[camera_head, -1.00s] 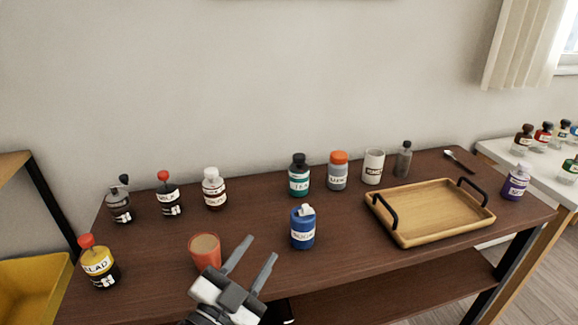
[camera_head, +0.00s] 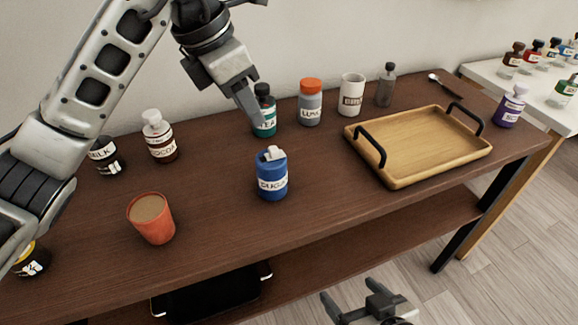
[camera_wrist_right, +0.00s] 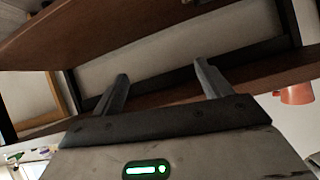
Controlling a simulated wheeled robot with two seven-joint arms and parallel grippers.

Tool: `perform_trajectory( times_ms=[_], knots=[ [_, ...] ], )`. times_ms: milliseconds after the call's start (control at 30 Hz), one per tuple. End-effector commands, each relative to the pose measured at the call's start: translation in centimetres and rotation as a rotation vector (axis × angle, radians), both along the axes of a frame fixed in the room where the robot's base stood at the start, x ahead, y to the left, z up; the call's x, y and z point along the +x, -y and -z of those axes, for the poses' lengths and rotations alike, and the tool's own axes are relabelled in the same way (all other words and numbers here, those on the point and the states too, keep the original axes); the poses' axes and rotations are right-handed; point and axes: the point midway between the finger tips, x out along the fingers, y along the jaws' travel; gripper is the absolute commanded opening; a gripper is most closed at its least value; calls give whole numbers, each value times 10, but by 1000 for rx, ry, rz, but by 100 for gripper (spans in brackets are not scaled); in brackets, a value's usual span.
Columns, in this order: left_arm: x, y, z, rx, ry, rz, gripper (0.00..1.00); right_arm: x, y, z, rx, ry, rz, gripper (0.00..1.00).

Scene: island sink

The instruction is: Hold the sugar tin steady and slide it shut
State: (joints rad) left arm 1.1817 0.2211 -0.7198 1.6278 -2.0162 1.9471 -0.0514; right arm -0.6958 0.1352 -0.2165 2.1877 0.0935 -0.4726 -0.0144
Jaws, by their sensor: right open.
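The sugar tin (camera_head: 272,180) is a blue upright can with a white label. It stands on the brown table near its front edge. A white piece (camera_head: 274,153) sits on its top; I cannot tell how far open it is. My left gripper (camera_head: 254,118) hangs above and behind the tin, pointing down, in front of the tea bottle and apart from the tin. Its fingers overlap in this view, so their gap is hidden. My right gripper (camera_head: 352,294) is low in front of the table, open and empty; its parted fingers also show in the right wrist view (camera_wrist_right: 160,76).
An orange cup (camera_head: 152,220) stands left of the tin. The tea bottle (camera_head: 264,112), an orange-capped jar (camera_head: 310,105) and a white mug (camera_head: 351,95) stand behind. A wooden tray (camera_head: 425,145) lies to the right. The tabletop right around the tin is clear.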

Motion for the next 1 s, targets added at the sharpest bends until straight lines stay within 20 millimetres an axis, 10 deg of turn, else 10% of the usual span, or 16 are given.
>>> perform_trajectory(
  times_ms=[167,600,800,833,1000],
  knots=[
    [0,0,0,-3,-2,1,36,17,-6,-15,-325,147,-197,77],
    [-1,1,0,-5,-2,3,36,69,-26,-117,-2244,826,-822,77],
    [-1,1,0,-5,-2,3,36,72,-59,-129,-2785,1076,-888,77],
    [-1,1,0,-5,-2,3,36,71,-62,-129,2786,-1087,876,77],
    [-1,1,0,-5,-2,3,36,73,-73,-128,2658,-1053,797,77]
  ],
)
